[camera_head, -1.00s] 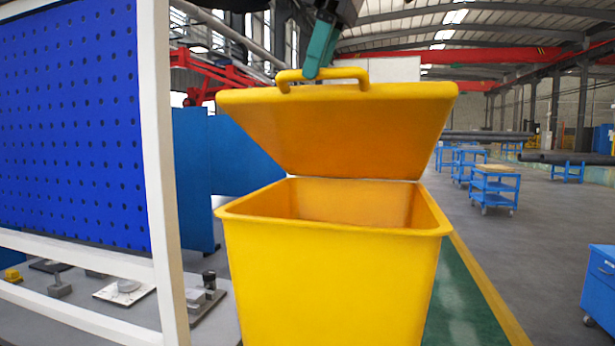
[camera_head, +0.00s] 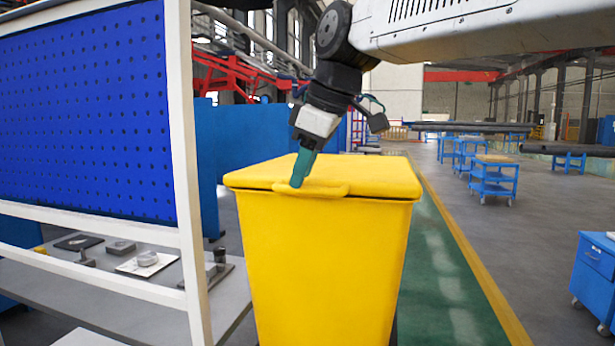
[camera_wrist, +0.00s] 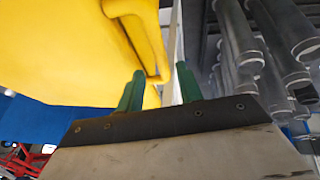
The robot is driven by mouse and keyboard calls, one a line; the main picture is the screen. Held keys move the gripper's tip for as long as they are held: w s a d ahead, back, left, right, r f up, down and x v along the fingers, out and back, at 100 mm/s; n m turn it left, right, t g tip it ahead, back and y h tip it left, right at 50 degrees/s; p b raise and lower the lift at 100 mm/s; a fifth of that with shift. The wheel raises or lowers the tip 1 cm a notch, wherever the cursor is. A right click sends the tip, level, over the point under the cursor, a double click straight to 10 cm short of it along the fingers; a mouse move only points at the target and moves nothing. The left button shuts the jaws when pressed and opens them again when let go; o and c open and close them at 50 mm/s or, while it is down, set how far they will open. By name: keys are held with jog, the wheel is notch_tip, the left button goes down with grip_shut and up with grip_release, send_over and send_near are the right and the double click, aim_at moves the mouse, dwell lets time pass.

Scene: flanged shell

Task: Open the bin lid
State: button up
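The yellow bin (camera_head: 320,265) stands upright in the middle of the head view. Its yellow lid (camera_head: 365,175) lies down flat over the top and looks closed. The lid's handle (camera_head: 328,190) is a loop on the front edge. My gripper (camera_head: 297,182) points down at the handle's left part. In the wrist view, the green fingers (camera_wrist: 160,72) are spread apart, with part of the yellow handle (camera_wrist: 153,96) showing between them. I cannot tell whether either finger touches the handle. The inside of the bin is hidden.
A blue pegboard (camera_head: 85,110) in a white frame and a grey workbench (camera_head: 130,290) with small parts stand close on the left. Blue carts (camera_head: 492,178) and a blue cabinet (camera_head: 597,270) are on the right. The green floor strip (camera_head: 445,290) beside the bin is clear.

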jog(key=shift+f, duration=0.7)
